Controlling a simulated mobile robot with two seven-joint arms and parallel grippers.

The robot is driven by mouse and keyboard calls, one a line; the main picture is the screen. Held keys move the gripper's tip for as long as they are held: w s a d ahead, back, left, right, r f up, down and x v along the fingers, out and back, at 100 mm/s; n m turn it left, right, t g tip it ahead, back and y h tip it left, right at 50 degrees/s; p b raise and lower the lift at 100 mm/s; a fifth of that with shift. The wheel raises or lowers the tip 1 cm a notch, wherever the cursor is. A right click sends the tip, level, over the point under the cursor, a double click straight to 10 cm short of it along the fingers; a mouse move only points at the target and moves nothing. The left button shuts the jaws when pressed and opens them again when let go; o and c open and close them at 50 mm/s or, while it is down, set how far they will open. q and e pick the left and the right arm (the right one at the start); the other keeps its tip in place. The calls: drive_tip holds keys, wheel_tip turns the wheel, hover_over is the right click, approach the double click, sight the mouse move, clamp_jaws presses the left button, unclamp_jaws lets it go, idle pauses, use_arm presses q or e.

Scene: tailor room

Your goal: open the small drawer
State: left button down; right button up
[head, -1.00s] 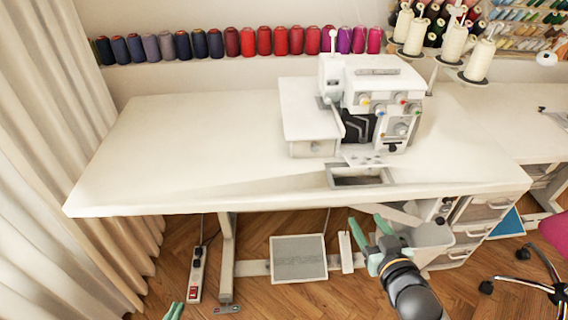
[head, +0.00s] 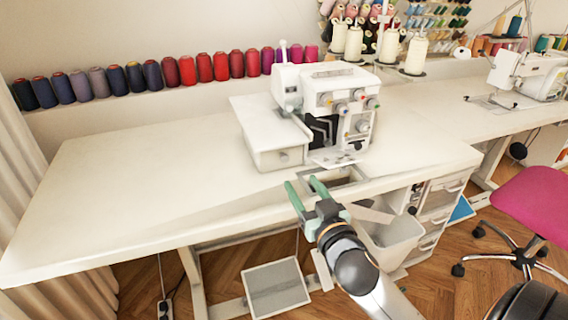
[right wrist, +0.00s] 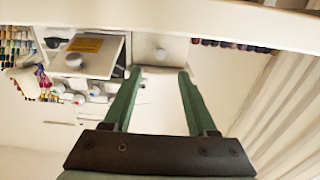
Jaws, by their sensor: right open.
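My right gripper (head: 304,184) has green fingers and is open and empty. It is at the table's front edge, in front of the drawer and apart from it. The right wrist view shows its two fingers (right wrist: 160,73) spread. My left gripper is out of view.
The white table (head: 130,170) is clear left of the machine. A rectangular cutout (head: 343,177) lies in the tabletop right of my gripper. Larger drawers (head: 440,205) stand below the table, and a pink chair (head: 535,205) is at the right.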

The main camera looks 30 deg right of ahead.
sight(285, 159)
drive_tip(key=x, duration=0.8)
drive_tip(key=shift+w+b, duration=0.25)
drive_tip(key=shift+b, duration=0.1)
drive_tip(key=shift+w, duration=0.55)
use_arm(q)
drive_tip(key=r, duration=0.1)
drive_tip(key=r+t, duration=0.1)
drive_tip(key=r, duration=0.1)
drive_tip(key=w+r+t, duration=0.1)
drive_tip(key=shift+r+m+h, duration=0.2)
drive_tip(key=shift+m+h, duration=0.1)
use_arm(e)
drive_tip(key=shift+w+d, duration=0.1)
drive_tip(key=shift+w, duration=0.05)
clamp_jaws()
